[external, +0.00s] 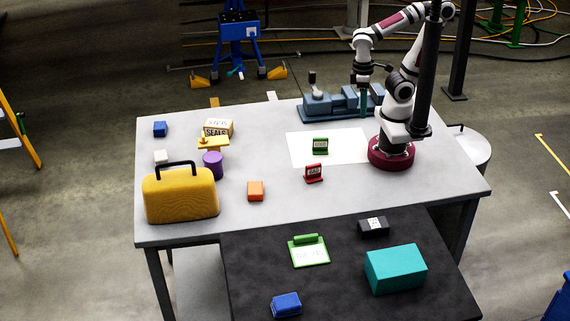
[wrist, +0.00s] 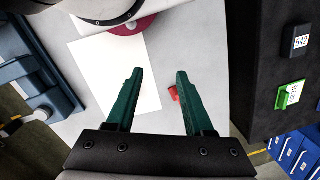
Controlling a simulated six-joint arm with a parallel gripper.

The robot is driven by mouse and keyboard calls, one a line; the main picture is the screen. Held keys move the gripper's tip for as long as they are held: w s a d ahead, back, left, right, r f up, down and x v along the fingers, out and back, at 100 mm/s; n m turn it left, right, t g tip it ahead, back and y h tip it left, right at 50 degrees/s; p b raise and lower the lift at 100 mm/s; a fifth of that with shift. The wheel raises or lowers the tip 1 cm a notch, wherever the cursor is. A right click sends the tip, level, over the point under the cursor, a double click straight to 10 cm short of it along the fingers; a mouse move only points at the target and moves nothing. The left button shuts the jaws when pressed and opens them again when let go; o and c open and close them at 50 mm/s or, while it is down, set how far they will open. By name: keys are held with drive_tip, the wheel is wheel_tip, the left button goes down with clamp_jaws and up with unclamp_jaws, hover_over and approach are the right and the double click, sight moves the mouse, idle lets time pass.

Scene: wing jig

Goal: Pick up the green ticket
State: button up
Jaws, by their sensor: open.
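A small green block-like piece with a pale label (external: 320,146) stands on the white sheet (external: 299,149) in the external view. A green clipboard-like piece with a pale face (external: 308,253) lies on the dark mat and also shows in the wrist view (wrist: 290,95). I cannot tell for sure which is the ticket. My gripper (external: 363,112) hangs above the table near the blue-grey machine, right of and behind the small green piece. The small green piece is not clearly visible there.
A red labelled piece (external: 314,174) stands near the small green one, and shows in the wrist view (wrist: 173,93). The blue-grey machine (external: 325,105) is at the table's back. An orange block (external: 255,191) and yellow case (external: 181,196) are left. A teal box (external: 396,269) is on the mat.

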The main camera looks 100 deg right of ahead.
drive_tip(key=w+f+n+h, duration=0.1)
drive_tip(key=w+n+h, duration=0.6)
drive_tip(key=n, duration=0.4)
drive_tip(key=n+t+y, duration=0.6)
drive_tip(key=n+t, duration=0.8)
drive_tip(key=n, duration=1.5)
approach(305, 236)
drive_tip(key=x, duration=1)
drive_tip(key=shift+w+f, duration=0.2)
drive_tip(key=shift+w, duration=0.15)
clamp_jaws()
